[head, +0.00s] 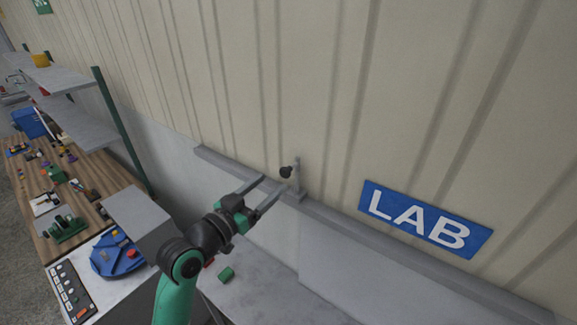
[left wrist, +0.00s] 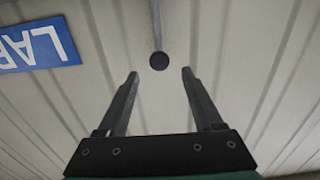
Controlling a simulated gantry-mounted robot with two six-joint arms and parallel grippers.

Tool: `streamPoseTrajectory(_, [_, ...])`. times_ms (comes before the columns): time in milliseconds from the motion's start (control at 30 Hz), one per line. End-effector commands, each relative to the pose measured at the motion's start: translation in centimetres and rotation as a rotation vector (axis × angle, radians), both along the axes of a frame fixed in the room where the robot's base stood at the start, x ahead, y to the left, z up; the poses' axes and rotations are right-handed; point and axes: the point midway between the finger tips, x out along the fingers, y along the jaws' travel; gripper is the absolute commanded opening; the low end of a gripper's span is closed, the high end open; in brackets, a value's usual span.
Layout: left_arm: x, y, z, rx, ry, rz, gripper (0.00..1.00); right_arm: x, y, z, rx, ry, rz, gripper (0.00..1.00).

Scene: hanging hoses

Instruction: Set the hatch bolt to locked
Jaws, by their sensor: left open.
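The bolt's dark round knob (head: 286,171) stands out beside a short grey upright piece (head: 297,177) on the grey wall rail. In the left wrist view the black knob (left wrist: 159,61) sits ahead of the fingertips, about midway between them, with a thin grey rod (left wrist: 155,22) running up from it. My left gripper (head: 274,183) is open and empty, just below and left of the knob in the head view. It also shows in the left wrist view (left wrist: 160,75), with its fingers apart and clear of the knob. I cannot tell the bolt's setting. My right gripper is out of view.
A blue LAB sign (head: 425,218) is on the ribbed wall right of the bolt. The grey rail (head: 400,249) runs along the wall. A cluttered wooden bench (head: 35,175) and shelves (head: 55,77) stand at left. A green block (head: 226,274) lies on the grey surface below.

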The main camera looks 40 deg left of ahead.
Motion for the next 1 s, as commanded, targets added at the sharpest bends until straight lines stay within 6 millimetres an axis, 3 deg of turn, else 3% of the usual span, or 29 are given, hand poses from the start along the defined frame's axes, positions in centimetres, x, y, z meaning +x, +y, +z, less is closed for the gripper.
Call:
streamPoseTrajectory(67, [1.4, 0.1, -0.5, 0.001, -0.003, -0.002, 0.68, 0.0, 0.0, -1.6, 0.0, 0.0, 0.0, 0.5])
streamPoseTrajectory(200, [4.7, 0.4, -0.3, 0.0, -0.002, -0.002, 0.68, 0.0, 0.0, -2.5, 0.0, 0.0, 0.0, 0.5])
streamPoseTrajectory(500, [9.5, 1.0, 0.2, 0.0, -0.001, -0.001, 0.68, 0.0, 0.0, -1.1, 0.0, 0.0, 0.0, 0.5])
streamPoseTrajectory(867, [10.2, 1.0, 0.1, -0.001, -0.002, -0.001, 0.68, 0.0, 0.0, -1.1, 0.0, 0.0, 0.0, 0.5])
streamPoseTrajectory(900, [10.2, 1.0, 0.1, 0.0, -0.002, -0.001, 0.66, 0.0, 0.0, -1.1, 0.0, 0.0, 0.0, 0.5])
streamPoseTrajectory(1000, [10.2, 1.0, 0.1, 0.0, -0.002, -0.001, 0.48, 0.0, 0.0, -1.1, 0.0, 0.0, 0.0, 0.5])
